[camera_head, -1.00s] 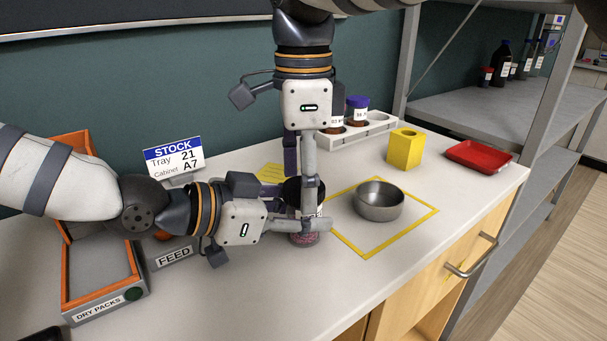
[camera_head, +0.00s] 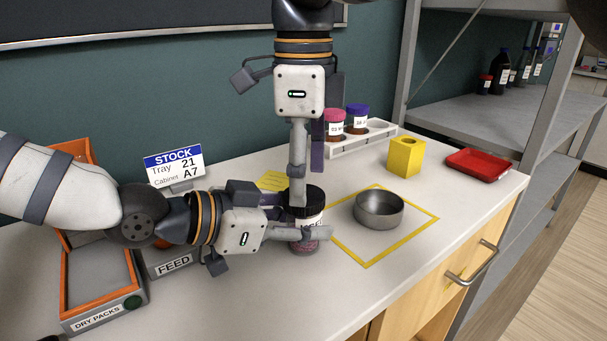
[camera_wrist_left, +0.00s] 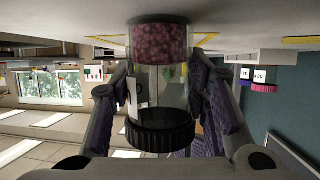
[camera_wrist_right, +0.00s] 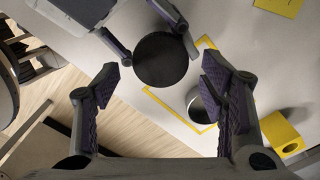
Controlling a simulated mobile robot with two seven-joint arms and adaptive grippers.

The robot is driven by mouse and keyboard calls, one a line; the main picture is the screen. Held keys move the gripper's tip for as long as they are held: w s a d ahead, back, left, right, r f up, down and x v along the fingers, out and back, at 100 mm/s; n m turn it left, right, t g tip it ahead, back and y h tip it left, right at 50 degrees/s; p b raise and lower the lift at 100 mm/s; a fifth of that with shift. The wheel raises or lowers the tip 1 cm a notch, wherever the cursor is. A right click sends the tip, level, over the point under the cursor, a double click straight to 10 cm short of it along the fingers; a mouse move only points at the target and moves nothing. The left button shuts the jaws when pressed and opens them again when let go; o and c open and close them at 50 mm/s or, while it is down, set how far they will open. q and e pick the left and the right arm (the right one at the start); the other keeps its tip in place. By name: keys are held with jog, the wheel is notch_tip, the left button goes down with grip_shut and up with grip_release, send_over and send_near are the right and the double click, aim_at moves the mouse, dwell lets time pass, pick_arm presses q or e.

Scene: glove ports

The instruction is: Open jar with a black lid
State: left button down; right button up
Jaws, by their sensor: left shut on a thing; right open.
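A clear jar with a black lid (camera_head: 304,198) stands upright on the counter, with dark pinkish contents (camera_wrist_left: 163,44) at its bottom. My left gripper (camera_head: 308,235) comes from the left and is shut around the jar's body, with a finger on each side in the left wrist view. The lid (camera_wrist_left: 160,130) is still on the jar. My right gripper (camera_wrist_right: 172,85) points down from above and is open and empty. In the right wrist view the lid (camera_wrist_right: 161,60) shows beyond its fingertips, apart from them. In the head view one right finger partly covers the lid.
A steel bowl (camera_head: 379,209) sits in a yellow-outlined square right of the jar. A yellow block (camera_head: 406,157), a red tray (camera_head: 478,164) and a white rack (camera_head: 362,139) with capped bottles stand behind. An orange-edged bin (camera_head: 100,275) is at left. The front counter is clear.

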aim_at(304, 222)
jog(key=shift+f, duration=1.2)
jog(key=c, duration=1.2)
jog(key=n, duration=0.3)
jog(key=o, duration=1.3)
